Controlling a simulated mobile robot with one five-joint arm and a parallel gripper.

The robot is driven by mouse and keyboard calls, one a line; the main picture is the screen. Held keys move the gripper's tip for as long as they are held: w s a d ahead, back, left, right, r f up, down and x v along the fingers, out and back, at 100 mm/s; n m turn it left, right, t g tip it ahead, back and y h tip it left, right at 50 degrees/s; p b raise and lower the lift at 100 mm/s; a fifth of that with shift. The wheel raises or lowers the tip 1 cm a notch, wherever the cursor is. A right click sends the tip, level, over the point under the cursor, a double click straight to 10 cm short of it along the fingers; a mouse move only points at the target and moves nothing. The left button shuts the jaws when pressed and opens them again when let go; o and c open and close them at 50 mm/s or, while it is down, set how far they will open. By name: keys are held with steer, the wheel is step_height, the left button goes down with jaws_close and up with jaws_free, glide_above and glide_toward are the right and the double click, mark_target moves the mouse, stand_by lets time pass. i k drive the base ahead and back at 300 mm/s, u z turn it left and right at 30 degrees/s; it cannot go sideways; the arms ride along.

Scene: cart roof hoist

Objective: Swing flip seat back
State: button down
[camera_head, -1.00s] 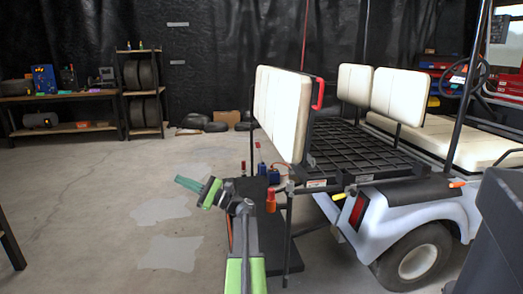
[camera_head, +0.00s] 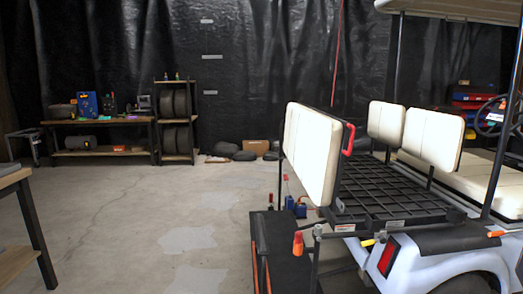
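The flip seat back (camera_head: 311,155) is a cream upright panel at the rear of the cart, right of centre. It stands on edge at the near left end of the black slatted deck (camera_head: 385,203). A red handle (camera_head: 349,139) is on its right edge. My gripper is not in view, so its state and its distance from the seat back cannot be told.
The white cart body (camera_head: 415,262) fills the lower right. A table (camera_head: 22,200) stands at the left edge. The floor between is open.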

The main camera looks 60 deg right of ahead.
mark_target(315, 145)
steer(key=u, duration=4.4)
steer(key=i, duration=0.1)
steer(key=z, duration=2.8)
steer(key=k, duration=1)
steer(key=z, duration=1.7)
steer(key=i, duration=1.25)
